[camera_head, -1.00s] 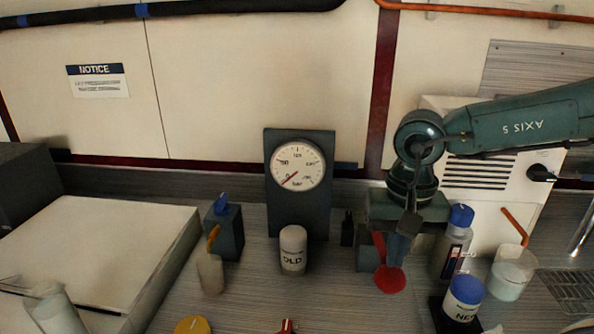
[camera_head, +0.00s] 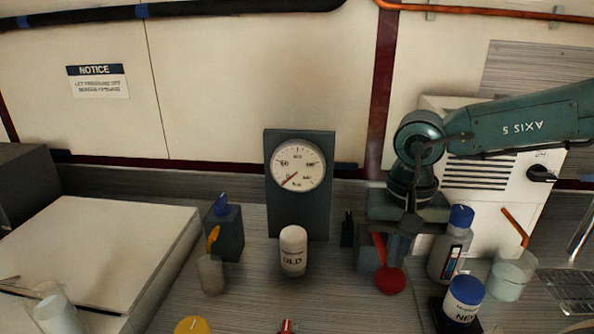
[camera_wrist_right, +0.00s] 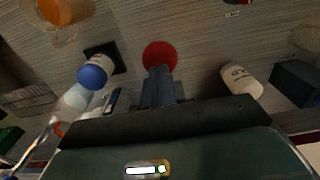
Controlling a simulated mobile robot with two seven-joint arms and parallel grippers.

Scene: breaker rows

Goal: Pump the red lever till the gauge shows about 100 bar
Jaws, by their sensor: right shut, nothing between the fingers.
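The red lever (camera_head: 388,276) has a round red knob at its front end and rises to a grey block behind it. The knob (camera_wrist_right: 160,55) also shows in the right wrist view, just beyond the fingertips. My right gripper (camera_head: 408,232) is shut and empty, just above and beside the lever; I cannot tell if it touches. The gauge (camera_head: 297,165) is a white dial on a dark upright panel. Its red needle points to the lower left, close to the 0 mark. My left gripper does not show.
A white OLD bottle (camera_head: 293,251) stands before the gauge. Right of the lever stand a blue-capped bottle (camera_head: 450,246), a NEW bottle (camera_head: 463,299) on a black pad and a beaker (camera_head: 509,275). A dark block with a blue knob (camera_head: 225,228) stands left.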

